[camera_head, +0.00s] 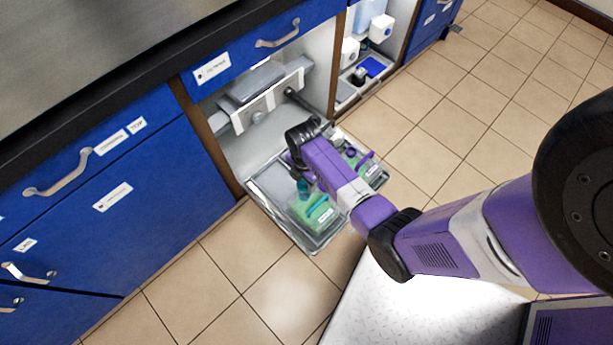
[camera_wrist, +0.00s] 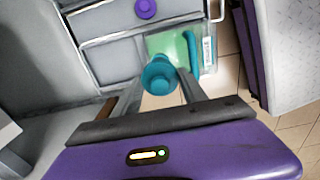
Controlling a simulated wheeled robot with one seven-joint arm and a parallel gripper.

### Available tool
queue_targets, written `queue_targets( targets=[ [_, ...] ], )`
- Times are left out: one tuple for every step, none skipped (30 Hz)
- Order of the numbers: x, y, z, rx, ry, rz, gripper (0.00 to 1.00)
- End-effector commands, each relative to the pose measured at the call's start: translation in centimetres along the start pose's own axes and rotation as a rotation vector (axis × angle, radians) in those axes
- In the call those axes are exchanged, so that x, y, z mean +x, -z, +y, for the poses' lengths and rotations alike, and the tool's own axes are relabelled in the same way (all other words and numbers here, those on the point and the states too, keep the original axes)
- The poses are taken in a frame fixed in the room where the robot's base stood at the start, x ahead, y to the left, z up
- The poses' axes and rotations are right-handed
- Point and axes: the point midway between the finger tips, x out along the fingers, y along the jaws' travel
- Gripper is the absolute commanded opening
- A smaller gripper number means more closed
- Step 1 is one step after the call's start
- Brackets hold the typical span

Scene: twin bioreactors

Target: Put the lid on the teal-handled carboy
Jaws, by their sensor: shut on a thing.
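The teal-handled carboy (camera_head: 318,222) holds green liquid and stands in a tray on the pulled-out shelf. In the wrist view the carboy (camera_wrist: 168,45) shows its green top, teal handle and white label beyond the fingers. My gripper (camera_wrist: 160,84) is shut on the teal lid (camera_wrist: 158,70). The lid (camera_head: 304,188) also shows in the head view beside the carboy's far-left end, just below my wrist. The lid covers part of the carboy in the wrist view. The carboy's mouth is hidden, and I cannot tell whether the lid touches it.
A purple-handled carboy (camera_head: 366,161) stands farther back in the tray (camera_head: 314,250). A purple cap (camera_wrist: 146,8) shows at the top of the wrist view. Cabinet walls and blue drawers (camera_head: 85,190) bound the left. Tiled floor (camera_head: 270,290) is clear in front.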

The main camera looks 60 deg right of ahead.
Motion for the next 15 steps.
queue_targets(
  targets=[
    [0.5, 0.0, 0.0, 0.0, 0.0, 0.0, 0.12],
    [0.7, 0.0, 0.0, 0.0, 0.0, 0.0, 0.12],
    [0.9, 0.0, 0.0, 0.0, 0.0, 0.0, 0.12],
    [1.1, 0.0, 0.0, 0.0, 0.0, 0.0, 0.12],
    [1.4, 0.0, 0.0, 0.0, 0.0, 0.0, 0.12],
    [1.6, 0.0, 0.0, 0.0, 0.0, 0.0, 0.12],
    [1.9, 0.0, 0.0, 0.0, -0.001, 0.0, 0.12],
    [2.1, 0.0, 0.0, 0.0, -0.001, 0.0, 0.12],
    [2.4, 0.0, 0.0, 0.0, -0.001, 0.0, 0.12],
    [2.7, 0.0, 0.0, 0.0, -0.001, 0.0, 0.12],
    [2.9, 0.0, 0.0, 0.0, -0.001, 0.0, 0.12],
    [3.2, 0.0, 0.0, 0.0, -0.001, 0.0, 0.12],
    [3.4, 0.0, 0.0, 0.0, 0.0, 0.0, 0.12],
    [3.7, 0.0, 0.0, 0.0, 0.0, 0.0, 0.12],
    [3.9, 0.0, -0.1, -0.001, 0.001, 0.0, 0.12]
  ],
)
